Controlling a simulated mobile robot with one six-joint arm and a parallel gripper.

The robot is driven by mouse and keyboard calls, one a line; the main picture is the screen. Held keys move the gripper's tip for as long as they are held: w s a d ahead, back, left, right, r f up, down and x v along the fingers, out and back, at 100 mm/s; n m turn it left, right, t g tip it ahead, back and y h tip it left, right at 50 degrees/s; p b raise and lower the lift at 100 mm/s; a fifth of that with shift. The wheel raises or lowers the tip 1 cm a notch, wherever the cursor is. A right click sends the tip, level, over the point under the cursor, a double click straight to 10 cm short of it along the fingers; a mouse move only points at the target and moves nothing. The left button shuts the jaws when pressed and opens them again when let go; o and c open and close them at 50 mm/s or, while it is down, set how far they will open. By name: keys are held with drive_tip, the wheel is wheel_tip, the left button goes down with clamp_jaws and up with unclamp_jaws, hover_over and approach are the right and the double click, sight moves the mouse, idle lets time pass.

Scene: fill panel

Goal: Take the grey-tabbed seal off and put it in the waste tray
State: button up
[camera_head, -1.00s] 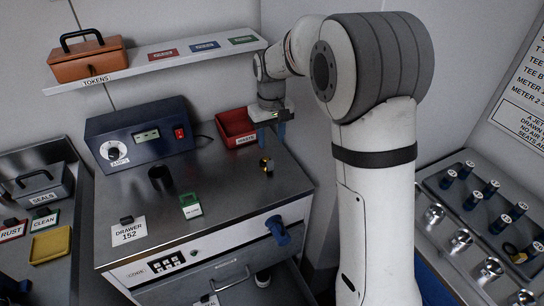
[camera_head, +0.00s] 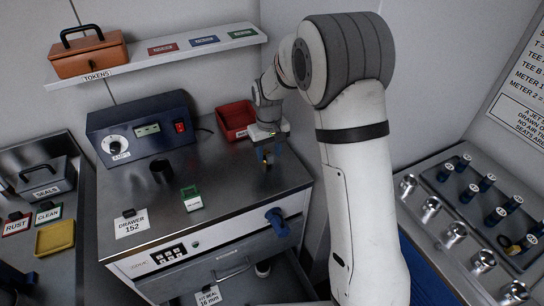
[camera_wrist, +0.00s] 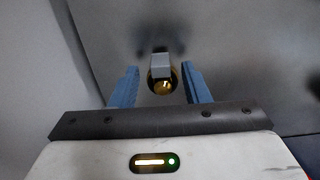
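A small brass fitting (camera_head: 267,162) stands near the right front edge of the steel cabinet top. In the wrist view a grey tab (camera_wrist: 161,64) shows on the round brass piece (camera_wrist: 162,84). My gripper (camera_head: 268,153) is open and pointing down at it. In the wrist view the blue fingers of my gripper (camera_wrist: 162,82) stand on either side of the brass piece and tab, with a visible gap on both sides. The red waste tray (camera_head: 226,116) sits at the back right of the top, behind my gripper. My wrist hides part of its right side.
A blue instrument box (camera_head: 122,127), a dark cylinder (camera_head: 162,171), a green-tabbed item (camera_head: 191,197) and a drawer 152 card (camera_head: 131,224) stand on the cabinet top. A drawer (camera_head: 240,287) below is open. The shelf (camera_head: 135,70) above holds an orange token box (camera_head: 88,57).

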clamp_jaws()
idle(0.3)
